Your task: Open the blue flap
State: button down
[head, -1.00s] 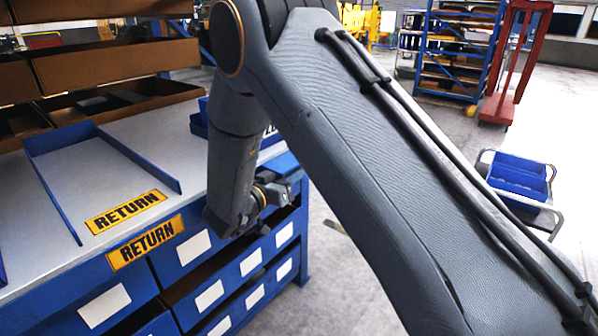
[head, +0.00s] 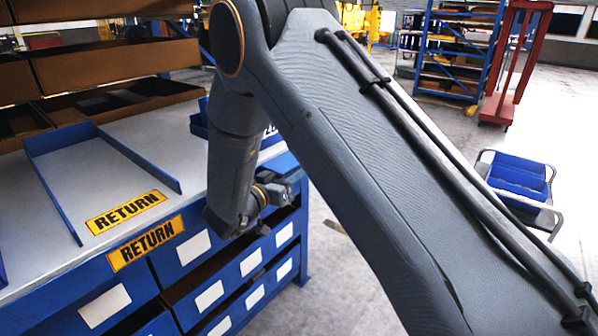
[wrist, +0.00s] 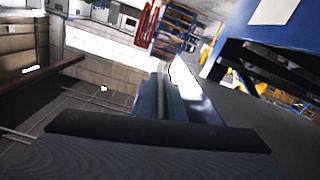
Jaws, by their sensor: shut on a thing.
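My gripper (head: 274,194) is beside the blue front of the workbench in the head view, below the right end of the bench top. It is shut, and its grip seems to be on the blue flap, but my arm hides the contact. Several blue fronts with white labels (head: 194,247) line the bench; I cannot tell which one is the flap. In the wrist view the dark gripper body fills the bottom, and the narrow blue-grey jaws (wrist: 161,97) are close together. A blue panel (wrist: 258,48) with a white label shows at upper right.
The grey bench top (head: 105,170) carries a blue three-sided frame and yellow RETURN labels (head: 125,211). Brown trays (head: 110,68) stand above it. A cart with a blue bin (head: 519,178) stands at right. The floor between bench and cart is mostly clear.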

jog(key=shift+s+d+r+n+p, duration=0.2)
jog(key=shift+r+n+p, duration=0.2)
jog(key=shift+n+p, duration=0.6)
jog(key=shift+s+d+r+n+p, duration=0.15)
jog(key=shift+r+n+p, duration=0.35)
jog(key=shift+p, duration=0.8)
jog(key=shift+f, duration=0.15)
jog(key=c, duration=1.9)
grip_release()
jog(key=b+v, duration=0.1)
jog(key=v, duration=0.6)
jog(key=shift+s+a, duration=0.25)
jog(key=shift+s, duration=0.05)
